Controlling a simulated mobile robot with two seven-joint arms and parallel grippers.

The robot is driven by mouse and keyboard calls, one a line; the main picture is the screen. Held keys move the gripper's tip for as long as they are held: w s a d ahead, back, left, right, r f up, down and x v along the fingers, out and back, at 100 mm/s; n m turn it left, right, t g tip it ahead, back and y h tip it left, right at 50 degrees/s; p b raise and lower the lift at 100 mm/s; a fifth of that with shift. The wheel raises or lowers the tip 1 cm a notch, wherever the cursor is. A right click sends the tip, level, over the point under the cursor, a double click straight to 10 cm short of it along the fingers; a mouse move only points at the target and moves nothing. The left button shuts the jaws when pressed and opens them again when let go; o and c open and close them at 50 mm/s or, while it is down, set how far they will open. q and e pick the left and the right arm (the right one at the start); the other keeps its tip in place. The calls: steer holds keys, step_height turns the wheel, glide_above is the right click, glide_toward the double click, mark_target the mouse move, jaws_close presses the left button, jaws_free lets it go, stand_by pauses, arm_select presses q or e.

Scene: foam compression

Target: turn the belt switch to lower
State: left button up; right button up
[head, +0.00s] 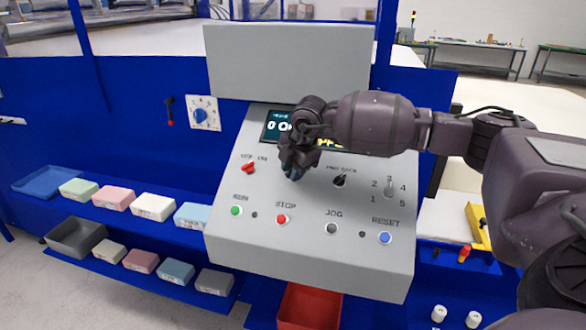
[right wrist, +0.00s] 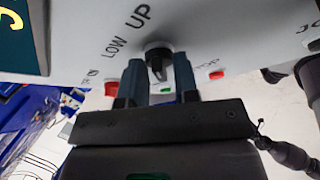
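The belt switch (right wrist: 158,52) is a black knob on the sloped grey control panel (head: 300,243), with the words LOW and UP printed beside it in the right wrist view. My right gripper (right wrist: 159,76) has its two blue-grey fingers apart, one on each side of the knob's grip, with pale gaps visible between. I cannot tell whether either finger touches it. In the head view my right gripper (head: 292,172) points down at the panel's middle and hides this switch. My left gripper is not in view.
Nearby on the panel are a red switch (head: 249,168), a black switch (head: 340,180), a numbered dial (head: 388,188) and a row of buttons including the red STOP button (head: 281,219). Foam blocks (head: 153,206) lie on shelves at left. A red bin (head: 308,308) is below.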

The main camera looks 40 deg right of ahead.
steer(key=shift+c, duration=1.3)
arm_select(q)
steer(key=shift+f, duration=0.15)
arm_select(e)
steer(key=shift+f+n+g+b, duration=0.15)
steer(key=shift+n+g+b, duration=0.25)
steer(key=shift+n+b, duration=0.5)
steer(key=shift+w+n+g+b, duration=0.1)
steer(key=shift+n+g+b, duration=0.4)
steer(key=shift+n+b, duration=0.4)
steer(key=n+g+h, duration=0.1)
steer(key=n, duration=0.3)
steer(key=shift+w+a+r+n+g+h, duration=0.15)
steer(key=shift+r+n+g+h, duration=0.05)
steer(key=shift+n+g+h, duration=0.2)
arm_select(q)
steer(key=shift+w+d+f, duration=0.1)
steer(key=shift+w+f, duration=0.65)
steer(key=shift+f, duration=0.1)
arm_select(e)
steer(key=n+h, duration=0.1)
steer(key=n, duration=0.1)
steer(key=n+g+h, duration=0.1)
steer(key=n, duration=0.2)
steer(key=shift+a+n, duration=0.15)
steer(key=shift+n, duration=0.15)
